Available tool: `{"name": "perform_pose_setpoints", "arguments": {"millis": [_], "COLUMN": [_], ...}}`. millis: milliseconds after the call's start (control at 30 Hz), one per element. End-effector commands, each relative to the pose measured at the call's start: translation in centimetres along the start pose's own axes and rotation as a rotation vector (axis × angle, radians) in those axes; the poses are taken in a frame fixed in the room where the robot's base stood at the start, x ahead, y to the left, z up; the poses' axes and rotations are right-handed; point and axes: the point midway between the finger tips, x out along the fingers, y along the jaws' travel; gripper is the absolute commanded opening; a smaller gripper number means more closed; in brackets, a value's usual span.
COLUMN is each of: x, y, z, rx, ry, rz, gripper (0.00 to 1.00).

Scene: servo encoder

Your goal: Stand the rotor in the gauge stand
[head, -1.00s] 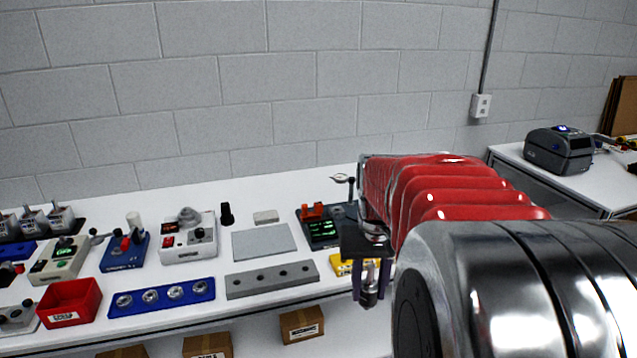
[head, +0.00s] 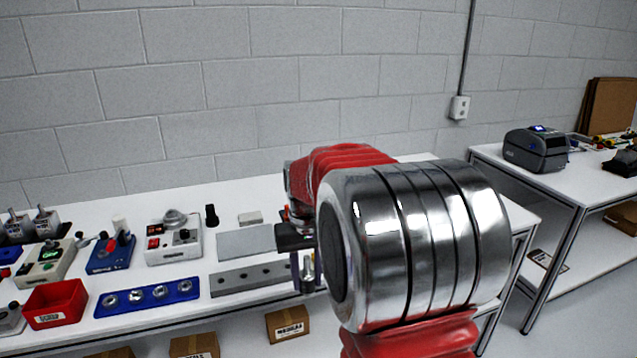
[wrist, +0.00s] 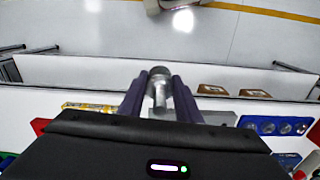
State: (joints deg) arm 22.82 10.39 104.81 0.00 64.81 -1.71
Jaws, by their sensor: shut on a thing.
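My gripper (head: 308,284) hangs near the bench's front edge, right of the grey bar with holes. It is shut on the rotor, a silver metal piece (head: 308,266) between the purple fingers. In the wrist view the rotor (wrist: 159,89) shows a round darker end and a narrower shaft, gripped between the two fingers (wrist: 158,98). My arm covers the bench behind the gripper, so the dial gauge and the dark unit with the green display there are hidden in the head view. I cannot pick out the gauge stand for certain.
The grey bar with holes (head: 251,279), a blue holder with several metal rings (head: 147,297), a red bin (head: 55,304) and a white control box (head: 173,244) stand on the bench. A flat grey plate (head: 246,241) lies behind the bar. A printer (head: 536,150) stands on the right-hand table.

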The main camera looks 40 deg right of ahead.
Motion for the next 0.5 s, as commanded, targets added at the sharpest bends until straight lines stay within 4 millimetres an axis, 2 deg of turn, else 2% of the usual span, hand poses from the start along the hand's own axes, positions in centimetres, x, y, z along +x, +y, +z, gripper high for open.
{"name": "perform_pose_setpoints", "arguments": {"millis": [33, 200, 367, 500], "x": [0.8, 3.5, 6.2, 8.3], "y": [-1.8, -7.6, -13.2, -17.6], "z": [-0.9, -2.8, -3.3, -2.9], "rx": [-0.033, -0.132, -0.228, -0.304], "ry": [-0.002, -0.003, -0.001, -0.001], "rz": [0.0, 0.0, 0.0, 0.0], "gripper": [0.0, 0.0, 0.0, 0.0]}}
